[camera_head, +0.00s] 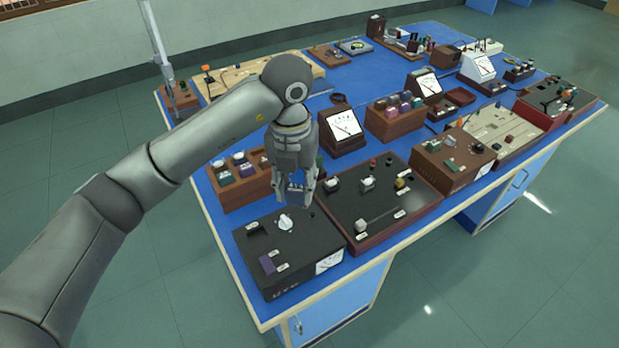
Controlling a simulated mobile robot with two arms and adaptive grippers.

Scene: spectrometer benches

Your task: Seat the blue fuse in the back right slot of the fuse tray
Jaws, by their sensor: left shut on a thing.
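My left gripper (298,198) hangs pointing down above the bench, near the back edge of the black instrument box and the left end of the black panel. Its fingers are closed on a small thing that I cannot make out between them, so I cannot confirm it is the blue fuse. A brown wooden tray (396,131) with rows of small coloured blocks stands behind the black panel. A second brown wooden tray (236,196), with purple and green pieces, sits left of the gripper and is partly hidden by it. I cannot tell for sure which is the fuse tray. My right gripper is not in view.
The black instrument box (308,244) with a white knob stands at the front left. The black panel (340,212) lies beside it. A white-faced meter (343,126) stands behind the gripper. Bare blue bench top (375,74) shows farther back.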

